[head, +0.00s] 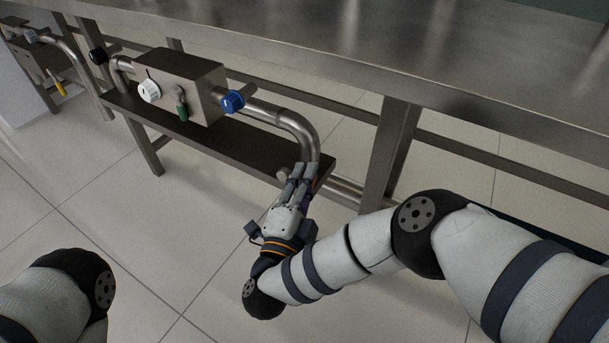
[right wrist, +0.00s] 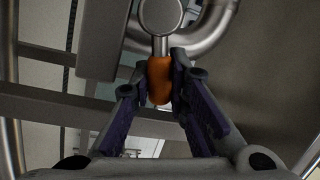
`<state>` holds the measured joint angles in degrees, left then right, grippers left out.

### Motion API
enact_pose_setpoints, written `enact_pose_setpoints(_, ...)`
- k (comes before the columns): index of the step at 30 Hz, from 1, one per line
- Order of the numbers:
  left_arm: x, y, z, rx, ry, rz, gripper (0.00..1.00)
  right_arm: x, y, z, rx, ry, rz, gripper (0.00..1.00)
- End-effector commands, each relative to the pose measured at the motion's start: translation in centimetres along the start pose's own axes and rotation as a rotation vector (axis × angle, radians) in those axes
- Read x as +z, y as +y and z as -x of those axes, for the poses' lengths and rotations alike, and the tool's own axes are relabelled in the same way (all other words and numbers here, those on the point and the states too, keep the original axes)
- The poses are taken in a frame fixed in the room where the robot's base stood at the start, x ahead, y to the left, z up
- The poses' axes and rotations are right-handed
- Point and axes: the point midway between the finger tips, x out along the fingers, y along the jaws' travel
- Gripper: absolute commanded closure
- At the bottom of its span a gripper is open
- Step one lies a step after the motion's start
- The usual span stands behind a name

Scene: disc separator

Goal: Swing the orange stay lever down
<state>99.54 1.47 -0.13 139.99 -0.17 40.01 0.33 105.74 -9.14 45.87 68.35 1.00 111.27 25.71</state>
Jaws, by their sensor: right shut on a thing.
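The orange stay lever (right wrist: 160,82) shows in the right wrist view as an orange grip on a short metal stem below a round metal boss (right wrist: 160,16). My right gripper (right wrist: 159,88) has its two fingers on either side of the orange grip and is shut on it. In the head view my right gripper (head: 298,172) is at the bent pipe's right end, by the shelf's end. There its fingers hide the orange lever. My left gripper is out of view; only part of my left arm shows at the lower left.
A metal box (head: 185,78) on the dark shelf (head: 220,147) carries a white cap (head: 149,91), a green handle (head: 182,107) and a blue knob (head: 232,102). The bent pipe (head: 290,120) runs right from it. The floor in front is clear.

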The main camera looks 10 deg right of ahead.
Motion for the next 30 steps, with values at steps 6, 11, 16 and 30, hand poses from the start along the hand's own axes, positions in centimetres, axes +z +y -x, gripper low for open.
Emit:
enact_pose_setpoints(6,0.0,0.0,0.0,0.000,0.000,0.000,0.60,0.1,0.1,0.1,0.003,-0.004,0.004,0.69)
enact_pose_setpoints(11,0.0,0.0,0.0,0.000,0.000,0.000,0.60,0.1,0.0,0.1,0.003,-0.004,0.004,0.64)
enact_pose_setpoints(16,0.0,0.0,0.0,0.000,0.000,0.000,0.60,0.0,0.1,0.0,0.003,-0.003,0.005,0.64)
enact_pose_setpoints(30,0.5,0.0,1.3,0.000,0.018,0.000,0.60,0.6,-2.8,0.8,0.094,-0.108,0.491,0.64)
